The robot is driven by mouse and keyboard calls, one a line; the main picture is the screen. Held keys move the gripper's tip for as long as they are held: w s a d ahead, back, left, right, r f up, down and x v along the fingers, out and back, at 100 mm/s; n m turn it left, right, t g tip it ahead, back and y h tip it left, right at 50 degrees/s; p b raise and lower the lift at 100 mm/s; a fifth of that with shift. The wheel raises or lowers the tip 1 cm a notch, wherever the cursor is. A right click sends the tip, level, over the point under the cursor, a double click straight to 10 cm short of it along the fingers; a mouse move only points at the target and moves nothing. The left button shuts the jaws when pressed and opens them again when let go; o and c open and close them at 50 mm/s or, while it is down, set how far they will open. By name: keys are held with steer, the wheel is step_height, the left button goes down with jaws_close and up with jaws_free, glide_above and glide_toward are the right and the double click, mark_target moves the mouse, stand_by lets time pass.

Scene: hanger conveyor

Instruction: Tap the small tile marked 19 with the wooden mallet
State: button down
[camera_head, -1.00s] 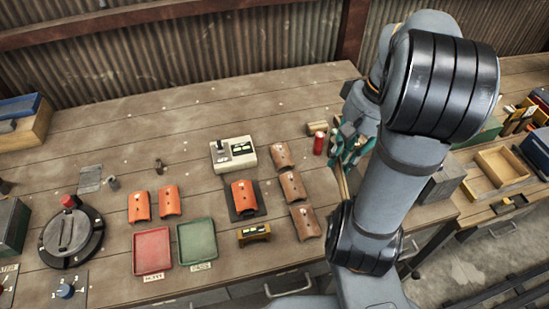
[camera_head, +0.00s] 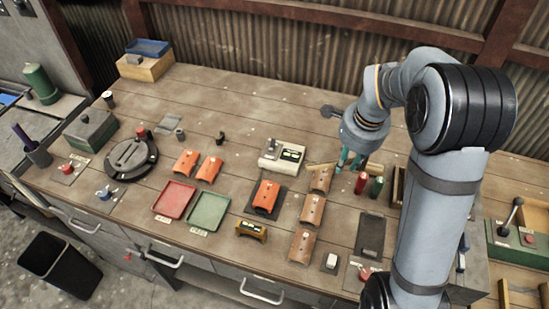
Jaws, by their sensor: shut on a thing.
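Several small curved tiles lie on the bench; their numbers are too small to read, so I cannot tell which is 19. Two orange tiles (camera_head: 187,163) lie at the left, one orange tile (camera_head: 266,197) sits on a dark pad, and a column of brown tiles (camera_head: 312,211) is right of it. My gripper (camera_head: 350,160), with teal fingers, is shut on the wooden mallet (camera_head: 323,167). Its pale wooden part sticks out leftward above the farthest brown tile (camera_head: 320,181). I cannot tell whether it touches that tile. The fingers hide part of the mallet.
A grey device with a small display (camera_head: 283,155) stands just left of the mallet. Red (camera_head: 174,200) and green (camera_head: 209,211) trays lie front left. The back of the bench is mostly clear.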

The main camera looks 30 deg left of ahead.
steer(key=s+a+f+m+p, duration=0.15)
steer(key=s+a, duration=0.25)
steer(key=a, duration=0.4)
steer(key=s+a+f+m, duration=0.2)
steer(key=s+a, duration=0.1)
steer(key=a, duration=0.4)
steer(key=s+a+f+m, duration=0.15)
steer(key=s+a, duration=0.25)
steer(key=a, duration=0.4)
steer(key=shift+m+t+h, duration=0.4)
steer(key=shift+s+b+x, duration=0.15)
steer(key=shift+b+x, duration=0.25)
steer(key=shift+x, duration=0.65)
steer(key=shift+s+b+x, duration=0.2)
steer(key=shift+b+x, duration=0.2)
steer(key=shift+x, duration=0.6)
steer(key=shift+d+f, duration=0.15)
steer(key=shift+f, duration=0.05)
steer(key=b+x, duration=0.1)
steer(key=b, duration=0.1)
steer(key=b+x, duration=0.2)
steer(key=shift+s+f, duration=0.15)
steer(key=shift+s, duration=0.15)
steer(key=w+p+v, duration=0.1)
steer(key=p+v, duration=0.2)
steer(key=v, duration=0.5)
steer(key=shift+w+r+p, duration=0.3)
steer(key=shift+w+p, duration=0.05)
steer(key=shift+p, duration=0.05)
